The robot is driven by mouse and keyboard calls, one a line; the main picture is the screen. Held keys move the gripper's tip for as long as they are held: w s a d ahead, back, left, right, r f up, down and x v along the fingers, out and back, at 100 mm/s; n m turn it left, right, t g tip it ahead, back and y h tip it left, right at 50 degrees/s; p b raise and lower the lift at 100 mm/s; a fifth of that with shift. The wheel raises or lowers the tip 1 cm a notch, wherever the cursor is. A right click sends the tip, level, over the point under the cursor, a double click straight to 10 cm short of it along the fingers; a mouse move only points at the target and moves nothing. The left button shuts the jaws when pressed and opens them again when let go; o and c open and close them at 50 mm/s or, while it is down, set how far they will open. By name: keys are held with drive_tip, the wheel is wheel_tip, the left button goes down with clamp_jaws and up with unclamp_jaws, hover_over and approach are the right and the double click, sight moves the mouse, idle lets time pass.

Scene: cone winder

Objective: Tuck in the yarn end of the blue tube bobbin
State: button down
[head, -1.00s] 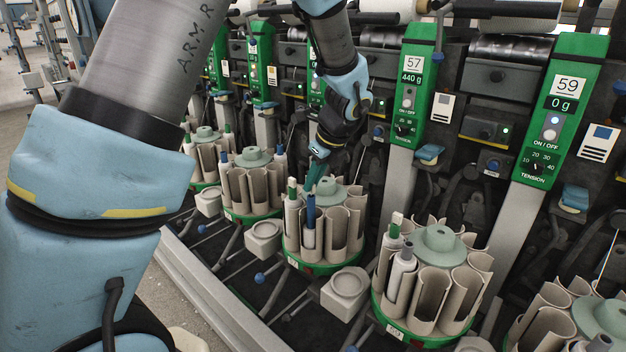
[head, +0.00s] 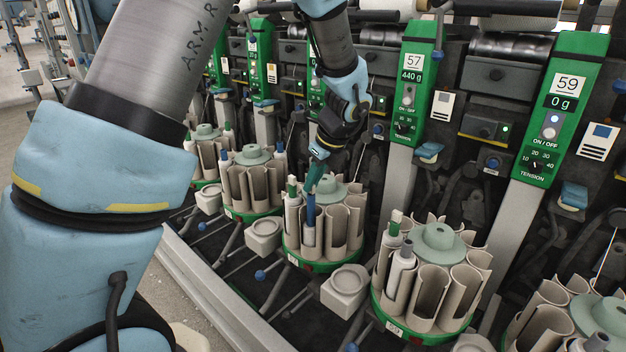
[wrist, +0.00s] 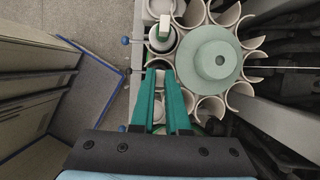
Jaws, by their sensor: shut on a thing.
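The blue tube bobbin (head: 309,214) stands upright in a front pocket of the round magazine (head: 322,267) below my arm. Its blue tube top shows above white yarn (head: 309,237). In the wrist view my gripper (wrist: 159,74) reaches down beside the magazine's pale green hub (wrist: 216,60); the fingers hide most of the bobbin. I cannot make out the loose yarn end.
A green-and-white tube bobbin (head: 292,205) stands in the pocket just left; its tube also shows in the wrist view (wrist: 163,28). Neighbouring magazines (head: 425,336) stand close on both sides. Green winder panels (head: 411,80) rise behind. Small grey cups (head: 345,284) sit in front.

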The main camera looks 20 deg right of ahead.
drive_tip(key=shift+f, duration=0.1)
idle(0.7)
drive_tip(key=c, duration=0.8)
unclamp_jaws()
drive_tip(key=shift+c, duration=0.2)
drive_tip(key=shift+o, duration=0.4)
drive_tip(key=o, duration=0.4)
drive_tip(key=shift+r+p, duration=3.5)
